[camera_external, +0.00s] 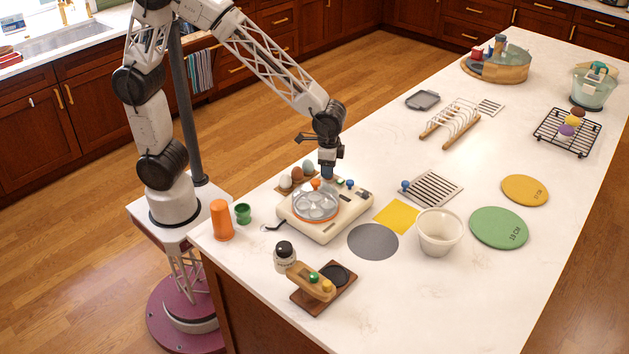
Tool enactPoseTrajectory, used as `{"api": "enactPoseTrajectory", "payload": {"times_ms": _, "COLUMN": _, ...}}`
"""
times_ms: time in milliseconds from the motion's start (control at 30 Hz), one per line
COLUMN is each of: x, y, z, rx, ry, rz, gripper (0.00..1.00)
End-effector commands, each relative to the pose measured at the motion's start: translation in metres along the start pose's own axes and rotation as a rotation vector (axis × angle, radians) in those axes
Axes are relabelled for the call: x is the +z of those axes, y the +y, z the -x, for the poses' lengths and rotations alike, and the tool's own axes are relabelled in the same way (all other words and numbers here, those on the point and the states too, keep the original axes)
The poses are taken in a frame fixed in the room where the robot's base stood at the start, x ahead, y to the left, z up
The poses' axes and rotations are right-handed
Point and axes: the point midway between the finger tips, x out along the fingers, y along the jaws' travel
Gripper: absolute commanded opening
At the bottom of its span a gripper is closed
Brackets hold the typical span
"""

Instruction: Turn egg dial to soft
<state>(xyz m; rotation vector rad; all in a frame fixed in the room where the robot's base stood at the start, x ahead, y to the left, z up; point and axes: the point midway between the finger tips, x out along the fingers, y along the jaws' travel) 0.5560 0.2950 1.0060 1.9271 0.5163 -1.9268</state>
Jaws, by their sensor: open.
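The egg cooker (340,222) is a cream box on the white counter with a clear round egg tray ringed in orange (315,205). Small knobs sit along its back edge: an orange one (315,184) and a blue one (350,184). I cannot tell which is the egg dial, and no marking such as "soft" is readable. My gripper (327,174) points down at the cooker's back edge, between the orange and blue knobs. It is open. Its fingertips are small and partly merge with a blue part there, so contact cannot be told.
An egg holder (285,188) with several eggs stands behind the cooker. An orange cup (221,220) and green cup (243,213) are at left. A dark-lidded jar (285,258) and wooden stand (340,295) are in front. A slatted rack (433,189) and white bowl (438,240) are right.

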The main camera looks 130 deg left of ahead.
Motion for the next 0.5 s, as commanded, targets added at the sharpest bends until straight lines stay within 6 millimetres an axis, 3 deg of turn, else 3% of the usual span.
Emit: {"api": "enactPoseTrajectory", "payload": {"times_ms": 500, "x": 0.0, "y": 0.0, "z": 0.058, "rx": 0.0, "ry": -0.001, "rz": 0.0, "gripper": 0.46}}
